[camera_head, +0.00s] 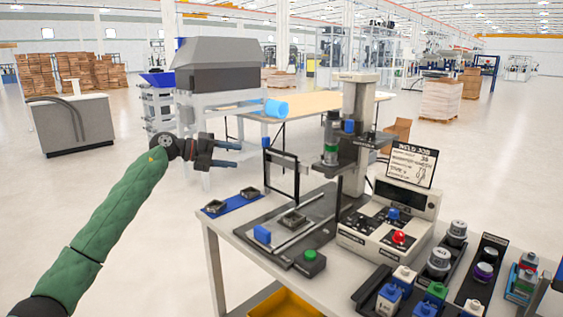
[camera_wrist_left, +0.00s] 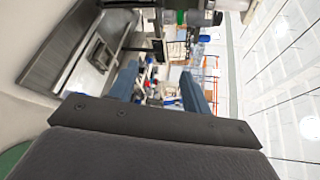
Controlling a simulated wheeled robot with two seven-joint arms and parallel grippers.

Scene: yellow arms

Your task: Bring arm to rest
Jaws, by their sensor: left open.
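My left arm, in a green sleeve, comes in from the lower left in the head view. Its left gripper (camera_head: 226,154) is held in the air left of the workbench (camera_head: 212,240), above and beyond its left corner. The gripper is open and empty, its two fingers pointing right. In the left wrist view the two blue-grey fingers (camera_wrist_left: 160,92) stand apart with nothing between them. The bench and its fixture show blurred and tilted beyond them. My right gripper is not in view.
The bench carries a welding station (camera_head: 357,130), a control box (camera_head: 388,222) with a red button, a green button (camera_head: 310,254), a blue mat (camera_head: 231,204) with small parts, and several trays at right. A grey machine (camera_head: 218,78) stands behind the gripper.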

